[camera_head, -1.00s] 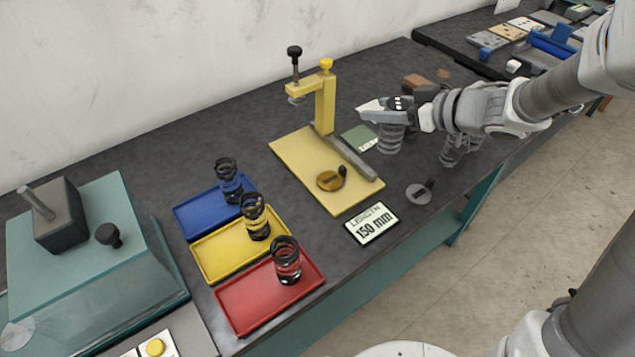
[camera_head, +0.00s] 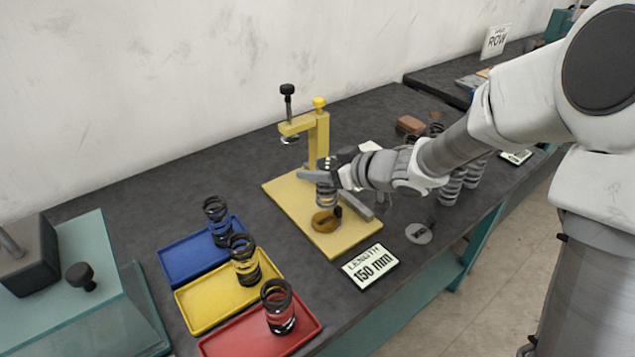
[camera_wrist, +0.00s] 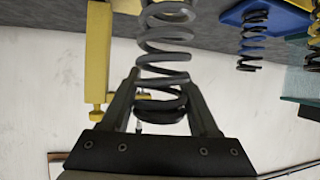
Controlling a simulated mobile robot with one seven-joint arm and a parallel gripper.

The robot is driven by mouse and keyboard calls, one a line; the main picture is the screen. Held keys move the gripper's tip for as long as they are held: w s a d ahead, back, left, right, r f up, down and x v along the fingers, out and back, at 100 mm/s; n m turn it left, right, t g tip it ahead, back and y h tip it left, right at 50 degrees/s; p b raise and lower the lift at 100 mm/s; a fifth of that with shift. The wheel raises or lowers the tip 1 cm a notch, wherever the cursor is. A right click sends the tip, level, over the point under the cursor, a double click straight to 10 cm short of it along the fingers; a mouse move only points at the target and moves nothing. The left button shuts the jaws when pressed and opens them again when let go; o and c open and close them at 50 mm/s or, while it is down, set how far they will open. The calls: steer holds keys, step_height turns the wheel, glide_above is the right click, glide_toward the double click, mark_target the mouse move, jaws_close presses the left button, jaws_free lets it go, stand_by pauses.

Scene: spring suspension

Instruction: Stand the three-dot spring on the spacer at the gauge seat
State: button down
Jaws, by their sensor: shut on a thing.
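My gripper (camera_head: 326,175) is shut on a grey coil spring (camera_head: 326,194), held roughly upright over the yellow gauge base (camera_head: 285,193). In the wrist view the spring (camera_wrist: 166,45) sits between the two fingers of my gripper (camera_wrist: 163,85). No dots can be made out on it. A brass disc with a black knob, seemingly the spacer (camera_head: 322,224), lies on the base just below the spring's lower end. I cannot tell whether they touch. The gauge's yellow post (camera_head: 320,138) and overhanging arm with a black screw (camera_head: 288,100) stand behind the spring.
Grey springs (camera_head: 452,186) stand right of my gripper. A grey disc with a knob (camera_head: 418,234) and a "LENGTH 150 mm" display (camera_head: 370,266) lie at the front edge. Blue (camera_head: 183,264), yellow (camera_head: 196,314) and red (camera_head: 228,343) trays hold black springs at left.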

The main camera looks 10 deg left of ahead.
steer(key=shift+f+b, duration=0.35)
steer(key=shift+f, duration=1.05)
steer(key=shift+f+b, duration=0.3)
steer(key=shift+f, duration=0.35)
steer(key=shift+c, duration=0.7)
jaws_free()
steer(key=shift+r, duration=0.1)
steer(key=shift+s+d+r+p, duration=0.15)
steer(key=shift+r+p, duration=0.1)
steer(key=shift+r, duration=0.2)
steer(key=shift+w+d+r+p, duration=0.15)
steer(key=shift+r+p, duration=0.1)
steer(key=shift+r, duration=0.15)
steer(key=p+v, duration=0.3)
steer(key=v, duration=0.8)
steer(key=shift+s, duration=0.25)
